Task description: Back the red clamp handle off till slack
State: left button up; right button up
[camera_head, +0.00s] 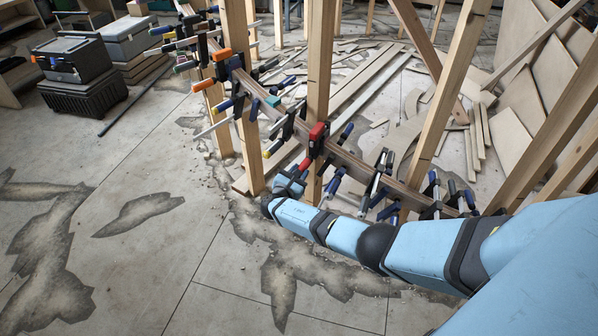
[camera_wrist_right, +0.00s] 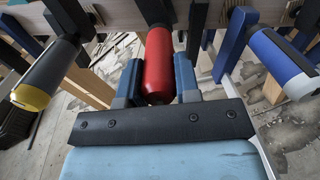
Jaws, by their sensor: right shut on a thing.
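The red clamp handle (camera_wrist_right: 158,62) shows in the right wrist view, running down from the laminated stringer between the fingers of my right gripper (camera_wrist_right: 157,85). The fingers are shut on it, one on each side. In the head view the red clamp (camera_head: 317,136) sits on the curved stringer (camera_head: 350,163) by a wooden post. My right arm reaches in from the lower right, and its gripper (camera_head: 292,180) is at the clamp's lower left. The handle's grip is mostly hidden there. My left gripper is not in view.
Blue-handled clamps (camera_head: 380,170) stand close on both sides along the stringer. A yellow-ended handle (camera_wrist_right: 45,75) and a blue-and-white handle (camera_wrist_right: 283,62) flank the gripper. Upright posts (camera_head: 318,80) rise nearby. The concrete floor at left is open, with black cases (camera_head: 82,95) farther back.

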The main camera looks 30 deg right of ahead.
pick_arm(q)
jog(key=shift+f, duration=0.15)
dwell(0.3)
pick_arm(e)
jog(key=o, duration=0.7)
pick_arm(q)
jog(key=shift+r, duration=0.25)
pick_arm(e)
jog(key=shift+o, duration=1.1)
pick_arm(q)
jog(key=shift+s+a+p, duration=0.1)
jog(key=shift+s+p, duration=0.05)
jog(key=shift+p, duration=0.9)
pick_arm(e)
jog(key=v, duration=1.4)
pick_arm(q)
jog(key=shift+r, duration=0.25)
pick_arm(e)
jog(key=shift+f, duration=0.1)
